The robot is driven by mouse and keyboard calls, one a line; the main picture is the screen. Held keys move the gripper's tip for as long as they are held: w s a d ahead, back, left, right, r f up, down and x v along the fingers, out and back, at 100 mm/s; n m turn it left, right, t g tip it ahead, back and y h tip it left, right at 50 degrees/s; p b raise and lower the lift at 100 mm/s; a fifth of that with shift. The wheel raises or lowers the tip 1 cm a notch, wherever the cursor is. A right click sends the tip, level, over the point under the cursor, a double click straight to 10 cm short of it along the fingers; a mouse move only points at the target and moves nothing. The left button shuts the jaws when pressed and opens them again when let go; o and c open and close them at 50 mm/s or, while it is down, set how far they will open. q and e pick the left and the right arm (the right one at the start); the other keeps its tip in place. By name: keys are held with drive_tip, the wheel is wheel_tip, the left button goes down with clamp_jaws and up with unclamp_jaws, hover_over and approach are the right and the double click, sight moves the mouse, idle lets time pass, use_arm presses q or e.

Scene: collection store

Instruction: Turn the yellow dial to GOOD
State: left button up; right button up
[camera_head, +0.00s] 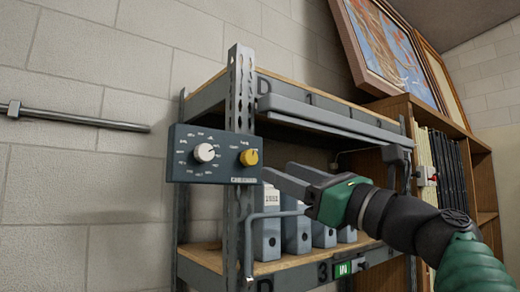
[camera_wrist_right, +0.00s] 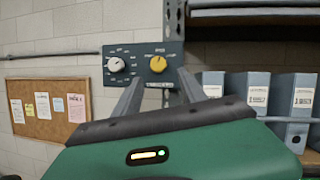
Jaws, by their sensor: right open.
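The yellow dial (camera_head: 249,157) sits on the right half of a dark blue-grey control panel (camera_head: 216,177), fixed to the shelf's front post. It also shows in the right wrist view (camera_wrist_right: 158,64), with small marks around it too blurred to read. A white dial (camera_head: 204,152) is to its left on the same panel. My right gripper (camera_head: 276,182) is open and empty, to the right of and slightly below the yellow dial, apart from it. In the right wrist view its two fingers (camera_wrist_right: 157,86) point toward the panel, one on each side below the yellow dial. My left gripper is not in view.
A metal shelf post (camera_head: 238,220) stands behind the panel. Grey binders (camera_head: 268,240) stand on the shelf near my right gripper. A grey handle-like bar (camera_head: 249,235) is below. A wall rail (camera_head: 75,117) and a cork board (camera_wrist_right: 50,106) are to the left.

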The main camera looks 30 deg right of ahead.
sight(253, 160)
drive_tip(key=p+x, duration=0.2)
drive_tip(key=x, duration=0.4)
drive_tip(key=shift+s+r, duration=0.15)
drive_tip(key=shift+r, duration=0.05)
drive_tip(key=shift+w+a+p, duration=0.25)
drive_tip(key=shift+w+p, duration=0.1)
drive_tip(key=shift+w, duration=0.15)
drive_tip(key=shift+c, duration=0.3)
clamp_jaws()
